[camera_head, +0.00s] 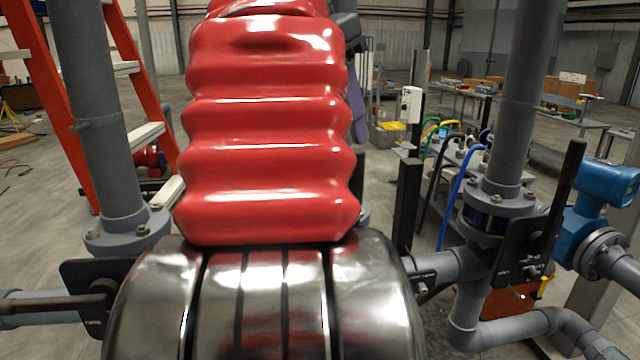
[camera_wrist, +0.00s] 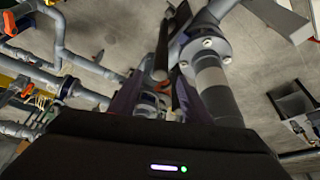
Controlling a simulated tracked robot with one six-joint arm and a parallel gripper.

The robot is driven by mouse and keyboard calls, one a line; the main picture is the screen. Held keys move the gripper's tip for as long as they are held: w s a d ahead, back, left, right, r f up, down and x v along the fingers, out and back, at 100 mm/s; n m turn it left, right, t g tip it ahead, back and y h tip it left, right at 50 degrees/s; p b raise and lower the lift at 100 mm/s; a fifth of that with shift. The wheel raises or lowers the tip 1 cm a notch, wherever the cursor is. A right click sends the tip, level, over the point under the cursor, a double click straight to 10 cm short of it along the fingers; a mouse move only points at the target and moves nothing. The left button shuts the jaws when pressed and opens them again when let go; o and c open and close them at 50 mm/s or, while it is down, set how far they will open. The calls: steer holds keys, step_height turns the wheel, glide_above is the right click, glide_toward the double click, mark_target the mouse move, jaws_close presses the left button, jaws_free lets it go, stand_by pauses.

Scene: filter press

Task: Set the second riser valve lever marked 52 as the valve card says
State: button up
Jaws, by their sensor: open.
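In the head view, one grey riser with a flange stands at the left. A black lever (camera_head: 50,304) lies level beside its foot, at a dark plate (camera_head: 92,290). A second riser (camera_head: 515,110) stands at the right. A black lever (camera_head: 562,195) stands nearly upright beside it, above a dark plate (camera_head: 522,250). The number 52 and the valve card cannot be made out. In the wrist view my gripper (camera_wrist: 162,85) is open, its fingers beside a dark bar (camera_wrist: 162,55) near a flanged grey pipe (camera_wrist: 214,80). I cannot tell whether this bar is a lever. My gripper is hidden in the head view.
A blue meter (camera_head: 605,185) and grey pipework (camera_head: 510,328) crowd the right side. A blue hose (camera_head: 455,195) hangs left of the right riser. An orange ladder (camera_head: 45,90) stands at the left. Tables with boxes stand behind. Open floor shows farther back.

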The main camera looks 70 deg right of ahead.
steer(key=x, duration=1.3)
jaws_close()
stand_by(0.5)
steer(key=shift+w+a, duration=0.1)
steer(key=shift+a, duration=0.1)
steer(key=shift+d, duration=0.1)
